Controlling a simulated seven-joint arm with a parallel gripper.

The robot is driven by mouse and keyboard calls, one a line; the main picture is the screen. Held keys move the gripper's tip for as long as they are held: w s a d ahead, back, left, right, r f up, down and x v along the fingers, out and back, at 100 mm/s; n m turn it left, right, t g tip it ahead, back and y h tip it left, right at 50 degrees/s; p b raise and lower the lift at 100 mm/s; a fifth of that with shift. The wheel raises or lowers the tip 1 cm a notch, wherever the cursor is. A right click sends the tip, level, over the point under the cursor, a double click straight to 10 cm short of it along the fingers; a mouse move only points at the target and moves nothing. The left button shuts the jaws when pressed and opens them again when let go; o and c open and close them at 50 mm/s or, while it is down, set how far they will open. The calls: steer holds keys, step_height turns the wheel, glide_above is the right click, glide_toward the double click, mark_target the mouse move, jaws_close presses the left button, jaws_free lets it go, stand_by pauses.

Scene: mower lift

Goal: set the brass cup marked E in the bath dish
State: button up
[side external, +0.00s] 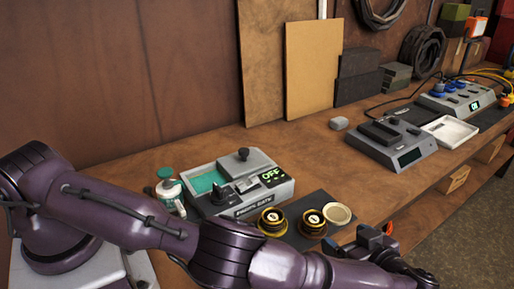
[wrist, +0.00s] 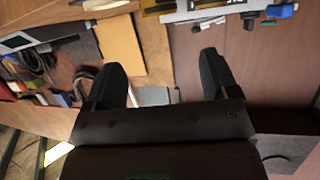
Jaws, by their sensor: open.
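A round cream dish (side external: 338,213) is beside the right cup; I cannot tell which is the bath dish. My gripper (side external: 377,236) is right of the cups, over the bench's front edge. In the wrist view my gripper (wrist: 162,80) is open, with no cup between its fingers.
A white bottle with a green cap (side external: 168,190) stands left of the bath unit. A grey device (side external: 392,143), a white tray (side external: 450,131) and a second cabled device (side external: 457,98) are at the right. The bench (side external: 330,165) is largely clear between the units.

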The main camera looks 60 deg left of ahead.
steer(key=a+r+m+g+h, duration=0.2)
steer(key=a+r+g+h, duration=0.3)
steer(key=a+r, duration=0.85)
steer(key=s+a+r+m+t+h, duration=0.1)
steer(key=s+a+r+m+h, duration=0.15)
steer(key=s+r, duration=0.2)
steer(key=s+a+r+m+t+h, duration=0.1)
steer(key=s+a+r+m+h, duration=0.1)
steer(key=s+r+h, duration=0.3)
steer(key=s+a+r+m+t, duration=0.1)
steer(key=s+r+m+t, duration=0.1)
steer(key=s, duration=0.6)
steer(key=s+a+r+m+t, duration=0.1)
steer(key=s+r+m+t, duration=0.2)
steer(key=s+m, duration=0.4)
steer(key=shift+s+a+r+t+h, duration=0.15)
steer(key=shift+s+r+t+h, duration=0.2)
steer(key=shift+s, duration=0.2)
steer(key=shift+o, duration=0.5)
steer(key=shift+s+f, duration=0.25)
steer(key=shift+s, duration=0.1)
